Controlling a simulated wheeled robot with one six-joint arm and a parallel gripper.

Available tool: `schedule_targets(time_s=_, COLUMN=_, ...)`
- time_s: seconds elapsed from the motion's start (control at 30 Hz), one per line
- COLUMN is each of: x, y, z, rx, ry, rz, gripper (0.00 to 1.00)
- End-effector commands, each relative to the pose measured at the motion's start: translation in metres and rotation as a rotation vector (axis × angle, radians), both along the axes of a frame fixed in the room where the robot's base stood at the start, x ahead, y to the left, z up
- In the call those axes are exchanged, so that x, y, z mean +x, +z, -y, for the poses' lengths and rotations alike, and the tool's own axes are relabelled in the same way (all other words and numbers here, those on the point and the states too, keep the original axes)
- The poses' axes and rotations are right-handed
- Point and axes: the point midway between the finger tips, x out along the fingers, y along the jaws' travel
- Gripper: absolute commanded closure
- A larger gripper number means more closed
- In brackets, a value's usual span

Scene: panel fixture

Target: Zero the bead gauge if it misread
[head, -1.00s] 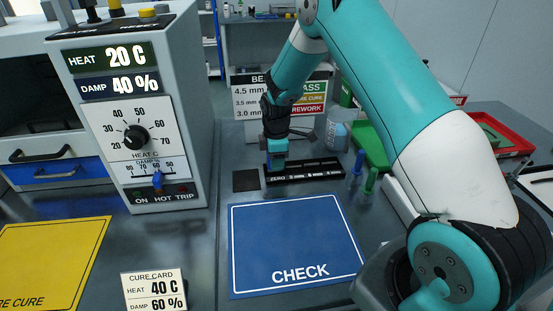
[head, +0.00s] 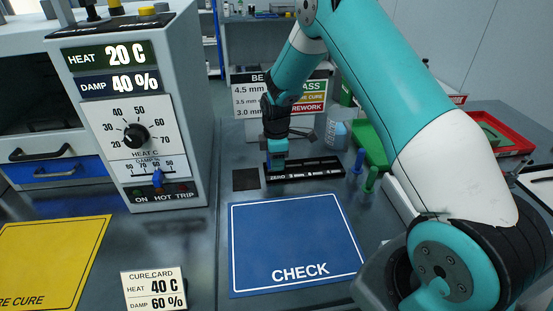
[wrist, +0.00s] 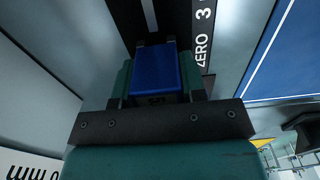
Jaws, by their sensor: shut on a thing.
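My gripper (head: 277,164) points down over the ZERO end of a black block strip (head: 318,168) marked ZERO and several mm sizes. It is shut on a blue block (wrist: 155,72), apparently the bead gauge, which shows between the fingers in the wrist view. Only a sliver of blue shows beside the fingers in the head view. The ZERO label (wrist: 202,50) is just right of the blue block in the wrist view. I cannot tell whether the block touches the strip. No gauge reading is visible.
A dark square pad (head: 246,180) lies left of the strip. A blue CHECK mat (head: 295,240) lies in front, clear. Blue (head: 358,162) and green (head: 371,180) upright pegs stand right of the strip. A bottle (head: 336,134) and a limits sign (head: 250,100) stand behind. The cure oven (head: 135,110) is left.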

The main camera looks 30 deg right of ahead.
Motion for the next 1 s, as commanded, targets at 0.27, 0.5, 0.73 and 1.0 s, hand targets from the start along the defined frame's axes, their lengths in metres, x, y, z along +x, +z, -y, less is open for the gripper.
schedule_targets(time_s=0.27, x=0.000, y=-0.001, z=0.000, rx=0.000, ry=0.000, rz=-0.001, gripper=0.95)
schedule_targets(time_s=0.5, x=0.000, y=0.001, z=0.000, rx=0.000, ry=0.000, rz=-0.001, gripper=0.95)
schedule_targets(time_s=0.73, x=0.000, y=0.018, z=0.000, rx=0.000, ry=0.000, rz=0.000, gripper=0.95)
schedule_targets(time_s=1.0, x=0.000, y=0.038, z=0.000, rx=0.000, ry=0.000, rz=0.000, gripper=0.95)
